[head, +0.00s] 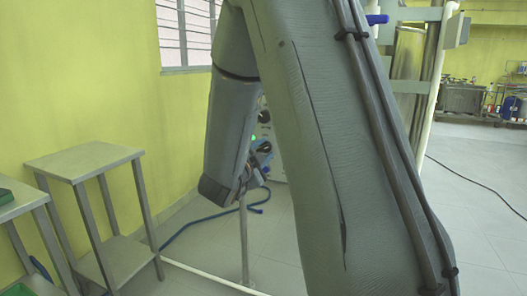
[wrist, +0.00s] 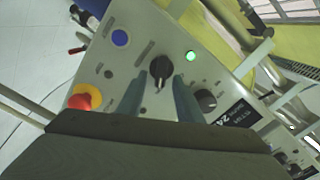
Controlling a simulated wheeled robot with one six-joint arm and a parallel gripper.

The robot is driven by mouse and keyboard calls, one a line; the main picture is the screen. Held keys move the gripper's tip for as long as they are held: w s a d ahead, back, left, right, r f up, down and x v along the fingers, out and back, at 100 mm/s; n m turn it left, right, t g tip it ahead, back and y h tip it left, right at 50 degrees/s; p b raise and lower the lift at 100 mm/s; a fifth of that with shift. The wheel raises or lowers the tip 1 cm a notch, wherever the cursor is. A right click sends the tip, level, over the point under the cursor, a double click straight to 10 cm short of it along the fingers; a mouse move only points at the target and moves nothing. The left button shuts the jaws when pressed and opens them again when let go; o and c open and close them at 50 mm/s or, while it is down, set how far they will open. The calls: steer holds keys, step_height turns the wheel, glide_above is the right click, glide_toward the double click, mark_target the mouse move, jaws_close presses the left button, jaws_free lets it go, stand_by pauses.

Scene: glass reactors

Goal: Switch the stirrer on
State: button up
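The control panel (wrist: 135,62) fills much of the wrist view, tilted in the picture. A black rotary knob (wrist: 161,68) sits at its middle, just beyond and between the two fingertips of my gripper (wrist: 159,82). The fingers are apart, with the knob in the gap; whether they touch it I cannot tell. A second black knob (wrist: 205,100) is to the right, beside a dark label with partly readable print. A green lamp (wrist: 191,56) glows above. In the head view my gripper (head: 262,158) is in front of the panel, most of which my arm hides.
A red and yellow emergency stop button (wrist: 84,98) and a blue button (wrist: 120,38) are on the panel's left side. In the head view, a metal side table (head: 85,160) stands at the left, and a blue hose (head: 200,222) lies on the floor near the panel.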

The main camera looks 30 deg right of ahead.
steer(key=v, duration=0.7)
steer(key=shift+s+a, duration=0.25)
steer(key=shift+a, duration=0.1)
stand_by(0.4)
